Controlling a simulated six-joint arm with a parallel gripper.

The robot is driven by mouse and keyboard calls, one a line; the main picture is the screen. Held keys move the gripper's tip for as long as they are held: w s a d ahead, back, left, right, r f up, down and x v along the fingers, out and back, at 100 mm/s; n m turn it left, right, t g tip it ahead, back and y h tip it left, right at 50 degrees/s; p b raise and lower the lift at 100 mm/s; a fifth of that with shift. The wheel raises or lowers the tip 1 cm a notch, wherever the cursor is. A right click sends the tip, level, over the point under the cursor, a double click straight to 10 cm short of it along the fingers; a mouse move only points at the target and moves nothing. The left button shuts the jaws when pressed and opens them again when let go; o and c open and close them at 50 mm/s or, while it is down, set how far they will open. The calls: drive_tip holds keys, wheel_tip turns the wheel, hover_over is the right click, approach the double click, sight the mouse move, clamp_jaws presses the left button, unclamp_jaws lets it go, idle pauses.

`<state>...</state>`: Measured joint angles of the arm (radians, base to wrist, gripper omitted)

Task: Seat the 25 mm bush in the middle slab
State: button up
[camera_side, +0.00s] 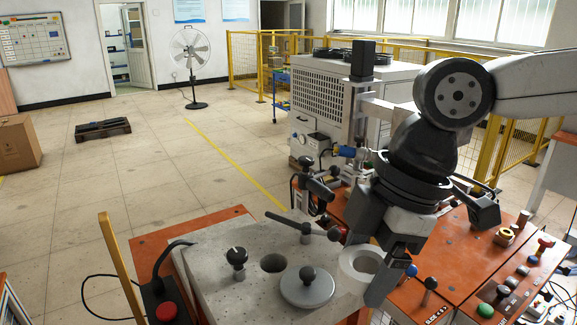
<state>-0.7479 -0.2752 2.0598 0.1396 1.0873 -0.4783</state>
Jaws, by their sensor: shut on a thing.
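My gripper (366,262) is at the right edge of the pale grey stone block, pointing down. It is shut on a white ring with a wide bore, which I take to be the bush (347,267). One finger is at the ring's right side; the other is partly hidden behind it. The ring looks slightly tilted, and I cannot tell whether it touches the block. The grey block (213,281) has an open round hole (272,264) to the left of the ring. Separate slabs are hard to make out, so I cannot tell which is the middle one.
A grey disc with a black knob (307,289) lies between hole and ring. A black knob (236,257) stands left of the hole. A dark bar handle (303,226) crosses behind. A red button box (165,311) is front left; the orange bench (440,271) carries controls at right.

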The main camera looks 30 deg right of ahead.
drive_tip(key=shift+r, duration=0.15)
idle(0.4)
wheel_tip(320, 180, up, 7)
idle(1.2)
drive_tip(key=shift+w, duration=0.15)
hover_over(273, 251)
drive_tip(key=s+a, duration=0.1)
drive_tip(key=s, duration=0.1)
wheel_tip(273, 251, down, 13)
drive_tip(key=shift+s+a, duration=0.15)
drive_tip(key=shift+s, duration=0.05)
drive_tip(key=shift+f, duration=0.4)
drive_tip(key=shift+f, duration=3.1)
drive_tip(key=shift+f, duration=0.35)
